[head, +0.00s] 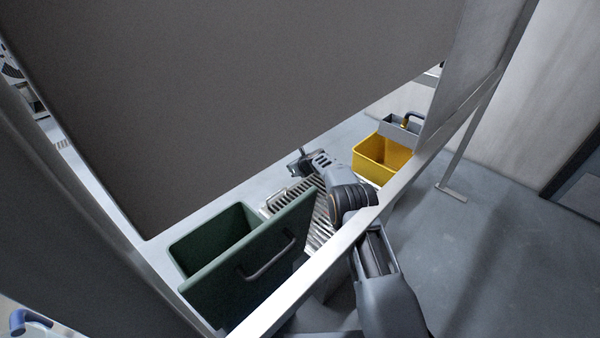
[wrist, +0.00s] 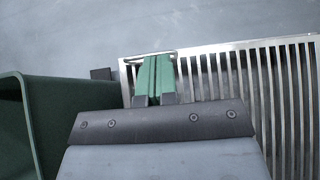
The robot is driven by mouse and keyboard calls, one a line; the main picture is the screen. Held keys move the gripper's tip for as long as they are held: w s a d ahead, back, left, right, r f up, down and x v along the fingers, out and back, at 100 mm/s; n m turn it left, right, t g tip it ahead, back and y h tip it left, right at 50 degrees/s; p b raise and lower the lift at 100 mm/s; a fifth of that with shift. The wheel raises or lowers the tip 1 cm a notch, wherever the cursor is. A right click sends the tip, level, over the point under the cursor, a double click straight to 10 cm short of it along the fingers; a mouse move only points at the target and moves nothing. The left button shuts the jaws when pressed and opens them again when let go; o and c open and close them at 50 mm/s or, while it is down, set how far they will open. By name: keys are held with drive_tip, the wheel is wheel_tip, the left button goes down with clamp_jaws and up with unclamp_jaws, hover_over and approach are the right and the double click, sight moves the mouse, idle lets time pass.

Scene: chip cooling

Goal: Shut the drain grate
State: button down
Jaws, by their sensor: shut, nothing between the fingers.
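The drain grate is a frame of pale metal bars. It lies in the floor between the green bin and my arm in the head view (head: 318,228), and its bars fill the right half of the wrist view (wrist: 290,85). A thin loop handle (wrist: 150,55) shows at its edge by my fingertips. My gripper's green fingers (wrist: 157,75) are pressed together, empty, over the grate's left corner. I cannot tell whether they touch it. In the head view my gripper (head: 297,165) is by the grate's far end. Whether the grate sits flush or slightly raised is unclear.
A dark green bin (head: 225,285) with a handle stands close on the left; its rim also borders the wrist view (wrist: 15,85). A yellow bin (head: 390,172) stands to the right. A large grey panel (head: 240,90) hangs above, and a pale rail (head: 340,245) crosses in front.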

drive_tip(key=w+a+f+b, duration=0.3)
drive_tip(key=f+b, duration=0.6)
drive_tip(key=b, duration=0.3)
drive_tip(key=shift+w+f+b, duration=0.2)
drive_tip(key=shift+f+b, duration=0.15)
drive_tip(key=shift+f, duration=0.05)
drive_tip(key=shift+a, duration=0.15)
drive_tip(key=shift+r, duration=0.15)
